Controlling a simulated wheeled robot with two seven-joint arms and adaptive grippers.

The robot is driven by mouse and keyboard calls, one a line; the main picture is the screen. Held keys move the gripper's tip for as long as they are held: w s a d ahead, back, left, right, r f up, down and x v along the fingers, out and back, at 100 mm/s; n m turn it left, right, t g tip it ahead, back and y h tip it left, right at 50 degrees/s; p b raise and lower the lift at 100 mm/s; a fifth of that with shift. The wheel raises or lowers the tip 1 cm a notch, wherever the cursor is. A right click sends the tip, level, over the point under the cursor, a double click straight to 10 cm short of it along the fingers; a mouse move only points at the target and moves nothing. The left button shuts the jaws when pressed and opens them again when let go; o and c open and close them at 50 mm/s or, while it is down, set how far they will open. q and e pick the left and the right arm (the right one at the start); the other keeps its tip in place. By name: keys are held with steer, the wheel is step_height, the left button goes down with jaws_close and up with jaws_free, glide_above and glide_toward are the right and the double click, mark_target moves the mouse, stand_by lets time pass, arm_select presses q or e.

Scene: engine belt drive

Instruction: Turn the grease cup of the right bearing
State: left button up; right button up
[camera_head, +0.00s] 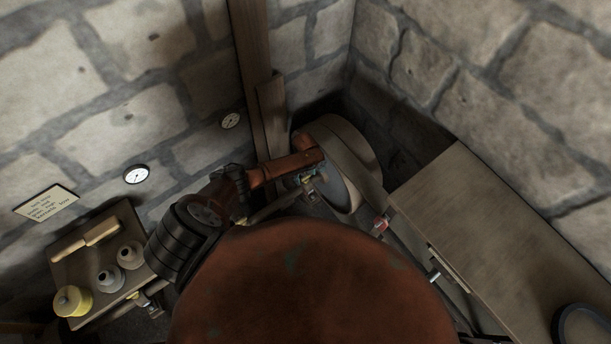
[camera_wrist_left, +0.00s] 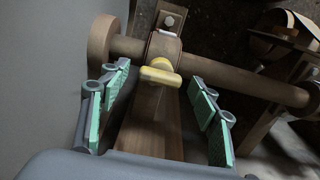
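The yellow grease cup (camera_wrist_left: 160,74) with its crosswise top stands on the bearing (camera_wrist_left: 165,47) around the brown shaft (camera_wrist_left: 232,78) in the left wrist view. My left gripper (camera_wrist_left: 159,76) is open, with its green-padded fingers on either side of the cup and apparent gaps to both. I cannot tell how far the cup lies beyond the fingertips. In the head view my left gripper (camera_head: 314,177) is at the wheel, beside a small yellow cup (camera_head: 306,181) that it partly hides. My right gripper is not in view.
A large wheel (camera_head: 352,150) stands close behind my left gripper. A wooden surface (camera_head: 480,210) is at the right. A shelf (camera_head: 75,262) at the lower left holds a yellow pot (camera_head: 72,302), two grey containers and a wooden-handled tool. Stone walls enclose the corner.

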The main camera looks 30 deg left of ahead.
arm_select(q)
steer(key=c, duration=1.1)
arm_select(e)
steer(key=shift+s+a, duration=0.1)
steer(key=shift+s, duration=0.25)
